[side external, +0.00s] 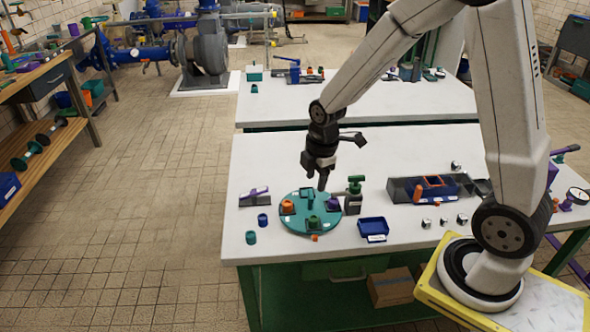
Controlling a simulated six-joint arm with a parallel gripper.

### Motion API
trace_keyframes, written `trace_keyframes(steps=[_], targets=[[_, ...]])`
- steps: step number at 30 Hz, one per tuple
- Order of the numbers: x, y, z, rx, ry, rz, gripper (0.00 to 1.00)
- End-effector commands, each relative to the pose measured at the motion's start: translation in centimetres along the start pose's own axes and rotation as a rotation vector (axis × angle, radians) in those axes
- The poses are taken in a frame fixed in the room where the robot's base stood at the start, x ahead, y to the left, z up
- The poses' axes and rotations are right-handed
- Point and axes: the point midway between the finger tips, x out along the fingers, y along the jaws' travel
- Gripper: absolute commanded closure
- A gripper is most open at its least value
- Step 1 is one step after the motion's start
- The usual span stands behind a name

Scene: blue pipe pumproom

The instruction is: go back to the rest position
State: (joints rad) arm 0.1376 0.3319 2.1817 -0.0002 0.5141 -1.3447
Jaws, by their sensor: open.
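My gripper (323,182) points down over the round teal plate (290,224) on the white table. It is open, and its fingertips are close above the plate's back right part. Whether they touch anything there cannot be told from this view. The plate bears an orange piece (288,207), a green piece (313,222), a purple piece (333,203) and a teal piece (306,194). I see nothing held between the fingers, though they are small and dark here.
A green-topped dark fixture (354,196) stands just right of the plate. A blue tray (373,227) lies at the front, and a dark bin with an orange frame (430,188) lies further right. A purple-handled item (254,195) and small cylinders (263,219) are left. The table's back left is clear.

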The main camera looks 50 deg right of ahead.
Motion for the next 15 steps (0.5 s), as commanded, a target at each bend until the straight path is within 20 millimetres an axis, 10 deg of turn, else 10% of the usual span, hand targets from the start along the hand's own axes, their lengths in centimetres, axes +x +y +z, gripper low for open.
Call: trace_keyframes(steps=[15], targets=[[-2.1,-5.5,-1.3,0.663,0.048,0.049,0.47]])
